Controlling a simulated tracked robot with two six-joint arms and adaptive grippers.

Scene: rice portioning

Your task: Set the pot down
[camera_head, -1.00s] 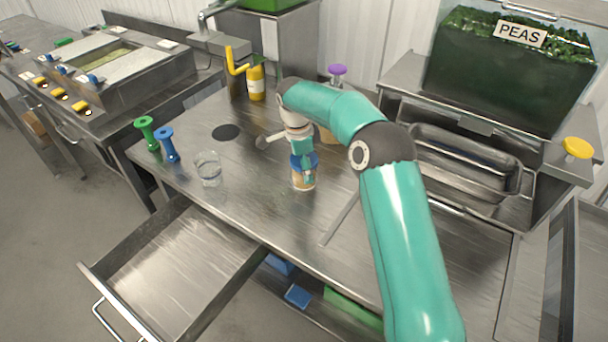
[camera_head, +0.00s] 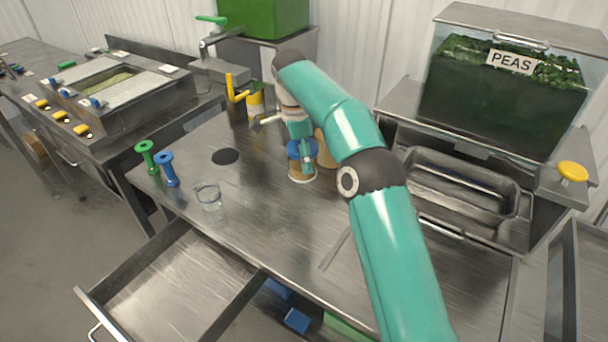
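The pot (camera_head: 301,174) is a small tan container with a blue band at its top, near the middle of the steel counter (camera_head: 255,215). My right gripper (camera_head: 306,159), on the teal arm from the lower right, is around the pot, with a teal finger against its near side. It looks shut on the pot, though the far finger is hidden. The pot is about upright; I cannot tell whether its base touches the counter. My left gripper is not in view.
A second tan container (camera_head: 325,152) stands just behind, partly hidden by my arm. A clear glass (camera_head: 208,196), a green spool-shaped piece (camera_head: 147,155) and a blue one (camera_head: 167,169) stand at left. A drawer (camera_head: 170,280) is open in front. The counter between glass and pot is bare.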

